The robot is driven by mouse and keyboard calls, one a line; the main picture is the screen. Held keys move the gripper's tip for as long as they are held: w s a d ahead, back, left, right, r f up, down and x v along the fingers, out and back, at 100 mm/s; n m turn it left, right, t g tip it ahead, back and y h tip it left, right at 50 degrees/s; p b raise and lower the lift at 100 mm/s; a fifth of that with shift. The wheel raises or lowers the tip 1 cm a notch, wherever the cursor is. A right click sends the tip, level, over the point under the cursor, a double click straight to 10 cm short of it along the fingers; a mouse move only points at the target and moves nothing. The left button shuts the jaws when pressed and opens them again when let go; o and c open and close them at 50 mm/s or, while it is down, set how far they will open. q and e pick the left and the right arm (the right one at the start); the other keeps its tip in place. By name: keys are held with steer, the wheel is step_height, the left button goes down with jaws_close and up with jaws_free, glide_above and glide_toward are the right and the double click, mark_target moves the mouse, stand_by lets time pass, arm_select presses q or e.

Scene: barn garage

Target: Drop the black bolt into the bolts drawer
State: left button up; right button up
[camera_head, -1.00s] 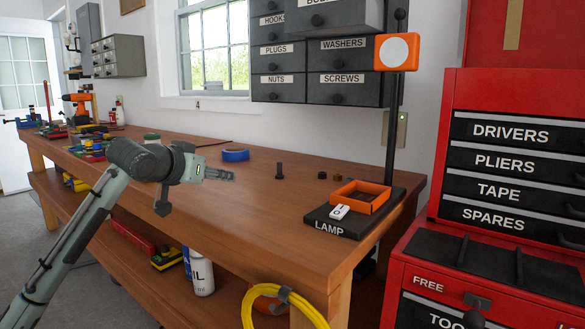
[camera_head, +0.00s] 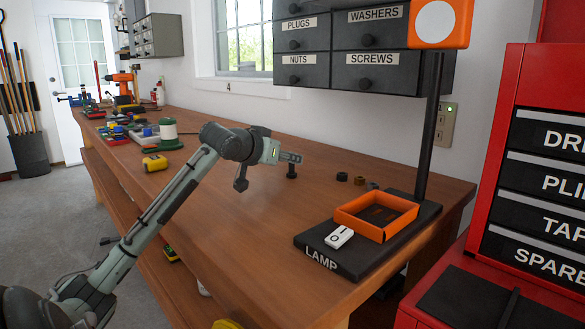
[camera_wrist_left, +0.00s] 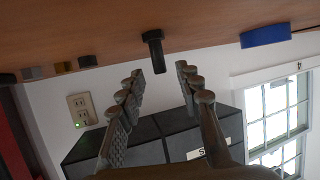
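The black bolt (camera_head: 291,172) stands upright on the wooden bench, head down, just beyond my left gripper (camera_head: 291,157). In the left wrist view, which is upside down, the bolt (camera_wrist_left: 153,52) shows between and ahead of the fingertips of my left gripper (camera_wrist_left: 160,76). The fingers are spread apart and empty; no contact with the bolt is visible. The small-drawer cabinet (camera_head: 348,50) hangs on the wall with PLUGS, WASHERS, NUTS and SCREWS labels. The bolts drawer is outside the current head view. My right gripper is not in view.
The black lamp base (camera_head: 350,262) carries an orange tray (camera_head: 376,215) and a white switch (camera_head: 339,237). Small dark nuts (camera_head: 342,177) sit right of the bolt. The bench front (camera_head: 235,235) is clear.

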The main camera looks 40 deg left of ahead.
arm_select(q)
steer(key=shift+x, duration=1.5)
steer(key=shift+r, duration=0.1)
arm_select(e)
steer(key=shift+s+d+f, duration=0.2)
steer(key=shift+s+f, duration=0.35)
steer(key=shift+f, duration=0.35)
arm_select(q)
steer(key=shift+c, duration=0.6)
jaws_close()
